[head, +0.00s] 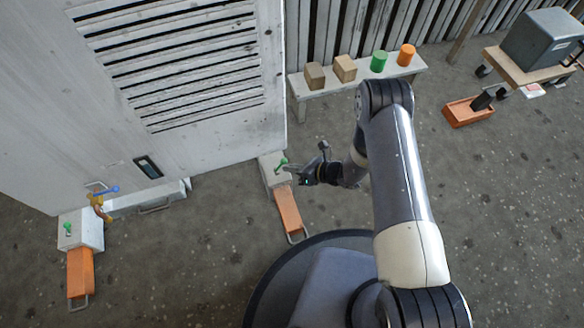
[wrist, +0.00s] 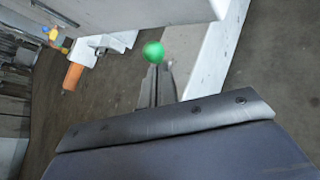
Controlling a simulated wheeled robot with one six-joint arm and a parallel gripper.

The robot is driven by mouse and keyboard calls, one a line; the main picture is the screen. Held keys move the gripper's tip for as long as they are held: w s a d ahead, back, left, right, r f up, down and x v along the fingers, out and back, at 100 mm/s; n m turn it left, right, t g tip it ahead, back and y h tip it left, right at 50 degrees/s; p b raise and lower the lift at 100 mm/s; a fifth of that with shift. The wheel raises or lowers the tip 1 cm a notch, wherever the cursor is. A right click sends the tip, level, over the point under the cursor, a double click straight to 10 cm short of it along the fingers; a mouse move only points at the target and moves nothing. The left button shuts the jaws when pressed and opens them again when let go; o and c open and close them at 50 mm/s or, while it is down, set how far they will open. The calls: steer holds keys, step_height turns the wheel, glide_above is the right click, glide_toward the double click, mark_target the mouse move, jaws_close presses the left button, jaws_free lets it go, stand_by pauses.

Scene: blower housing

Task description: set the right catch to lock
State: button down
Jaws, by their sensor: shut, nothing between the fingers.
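The right catch is a white block (head: 271,172) at the foot of the louvred housing's right corner. A short green lever (head: 282,162) stands on it, and an orange pedal-like bar (head: 289,210) extends toward me. My gripper (head: 291,171) is shut and empty, right beside the green lever. In the wrist view the lever's round green knob (wrist: 153,51) shows just beyond the tips of my shut fingers (wrist: 157,68). I cannot tell whether they touch. The white block (wrist: 210,68) runs behind the fingers there. No lock marking is readable.
The louvred housing (head: 185,70) stands at the left. A bench (head: 350,82) holds wooden blocks and green and orange cylinders. An orange tray (head: 470,111) and grey-box cart (head: 525,67) stand right.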

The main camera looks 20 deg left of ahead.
steer(key=shift+s+a+r+n+h, duration=0.1)
steer(key=shift+r+n+h, duration=0.1)
steer(key=shift+n+h, duration=0.15)
